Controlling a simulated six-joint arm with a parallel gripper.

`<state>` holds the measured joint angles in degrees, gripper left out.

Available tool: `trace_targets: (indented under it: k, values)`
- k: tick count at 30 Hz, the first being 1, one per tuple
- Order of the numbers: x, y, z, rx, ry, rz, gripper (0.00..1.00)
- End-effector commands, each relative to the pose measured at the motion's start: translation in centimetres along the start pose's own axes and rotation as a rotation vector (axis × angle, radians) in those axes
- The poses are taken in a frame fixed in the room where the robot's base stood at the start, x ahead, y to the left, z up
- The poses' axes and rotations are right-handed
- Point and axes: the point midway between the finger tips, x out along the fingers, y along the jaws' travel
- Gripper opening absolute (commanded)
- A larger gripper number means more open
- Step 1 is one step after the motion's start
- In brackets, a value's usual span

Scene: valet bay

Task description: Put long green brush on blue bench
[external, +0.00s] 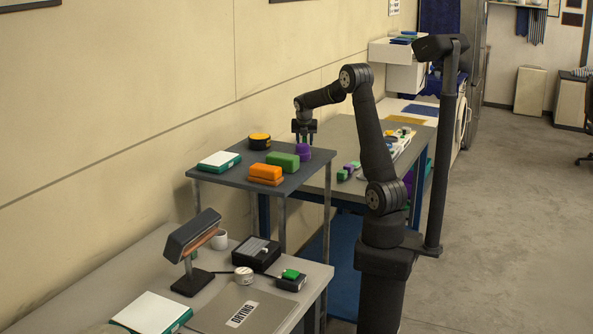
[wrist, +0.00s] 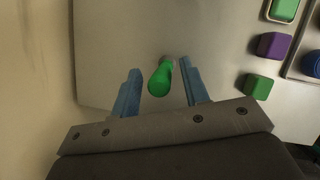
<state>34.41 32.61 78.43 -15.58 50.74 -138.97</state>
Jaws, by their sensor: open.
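The long green brush (wrist: 160,78) shows in the wrist view as a green rounded handle, seen nearly end-on, with a greyish part behind it. It lies between the two blue fingers of my gripper (wrist: 161,92), which are apart with a gap on each side. Whether it touches the surface below is unclear. In the external view my gripper (external: 304,132) points down beyond the dark raised stand, and the brush cannot be made out clearly there. The blue bench seems to be the grey-topped table with blue legs (external: 342,142), under and behind my arm.
Purple (wrist: 274,45) and green (wrist: 256,87) blocks lie right of my gripper. The dark stand (external: 225,178) holds an orange block (external: 266,173), a green block (external: 283,161), a purple item (external: 302,151) and a yellow-black roll (external: 260,141). A lamp (external: 190,240) stands on the front table.

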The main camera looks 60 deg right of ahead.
Motion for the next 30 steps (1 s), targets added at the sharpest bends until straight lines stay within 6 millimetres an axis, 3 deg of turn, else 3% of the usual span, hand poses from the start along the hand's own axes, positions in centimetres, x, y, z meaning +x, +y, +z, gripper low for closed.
trace_targets:
  k: [9,15,30]
  values:
    - [-7.0,0.1,0.1,0.0,-0.003,0.002,0.41]
    - [-9.7,0.0,0.0,0.0,0.0,0.0,0.41]
    - [-10.3,0.0,-0.1,0.0,0.002,-0.001,0.41]
